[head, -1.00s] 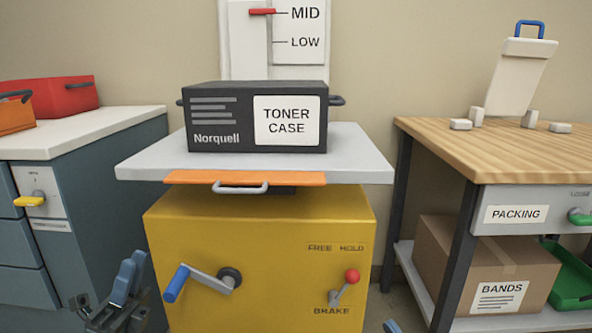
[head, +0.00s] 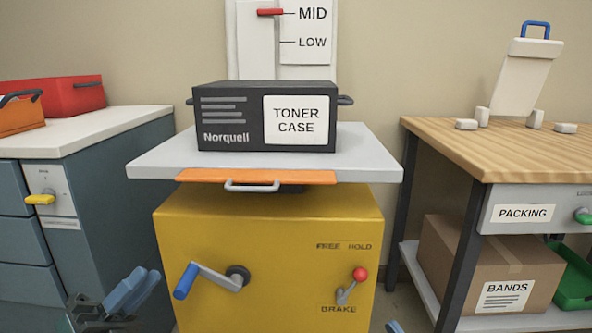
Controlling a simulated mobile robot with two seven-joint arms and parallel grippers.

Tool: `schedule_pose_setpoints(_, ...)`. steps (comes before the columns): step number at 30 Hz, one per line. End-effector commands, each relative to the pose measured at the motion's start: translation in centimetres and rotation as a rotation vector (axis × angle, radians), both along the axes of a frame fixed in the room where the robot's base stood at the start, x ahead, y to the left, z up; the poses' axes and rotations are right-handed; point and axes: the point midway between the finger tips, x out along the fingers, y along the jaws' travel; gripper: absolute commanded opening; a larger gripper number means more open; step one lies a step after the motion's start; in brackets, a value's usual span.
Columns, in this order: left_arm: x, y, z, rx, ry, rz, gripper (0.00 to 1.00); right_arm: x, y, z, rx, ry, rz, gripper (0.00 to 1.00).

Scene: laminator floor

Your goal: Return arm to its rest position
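My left gripper (head: 130,293) is low in the head view at the left, in front of the blue-grey cabinet and left of the yellow lift. Its blue fingers tilt up to the right. They look close together, but the gap between them is not clear. I see nothing held in it. It appears apart from the crank's blue handle (head: 186,281). Only a small blue tip (head: 394,326), probably of my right gripper, shows at the bottom edge; the rest is out of frame.
The yellow lift (head: 255,225) carries a grey platform (head: 160,160) with a black toner case (head: 233,105) on it. A red-knobbed brake lever (head: 358,275) is on its front. The cabinet (head: 110,210) stands left, a wooden workbench (head: 440,140) right.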

Motion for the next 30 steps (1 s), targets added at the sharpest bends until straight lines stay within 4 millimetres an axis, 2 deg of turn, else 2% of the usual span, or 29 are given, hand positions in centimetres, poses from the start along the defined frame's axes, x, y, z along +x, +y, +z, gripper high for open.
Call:
schedule_pose_setpoints(1, -1.0, -1.9, -0.7, -0.055, 0.12, -0.061, 0.18, 0.0, 0.0, 0.0, 0.0, 0.0, 0.0, 0.52)
schedule_pose_setpoints(6, -4.6, -7.6, -2.6, -0.282, 0.567, -0.261, 0.18, 0.0, 0.0, 0.0, 0.0, 0.0, 0.0, 0.52)
schedule_pose_setpoints(9, -7.0, -10.3, -3.3, -0.416, 0.807, -0.357, 0.18, 0.0, 0.0, 0.0, 0.0, 0.0, 0.0, 0.52)
schedule_pose_setpoints(15, -11.8, -14.1, -3.6, -0.672, 1.228, -0.511, 0.18, 0.0, 0.0, 0.0, 0.0, 0.0, 0.0, 0.52)
schedule_pose_setpoints(17, -12.6, -14.8, -3.4, -0.748, 1.309, -0.542, 0.18, 0.0, 0.0, 0.0, 0.0, 0.0, 0.0, 0.52)
schedule_pose_setpoints(26, -10.5, -14.2, -0.1, -1.008, 1.18, -0.594, 0.18, 0.0, 0.0, 0.0, 0.0, 0.0, 0.0, 0.52)
schedule_pose_setpoints(30, -11.6, -14.5, -2.1, -1.08, 1.37, -0.479, 0.18, -1.0, 0.2, -1.8, 0.001, 0.219, -0.016, 0.52)
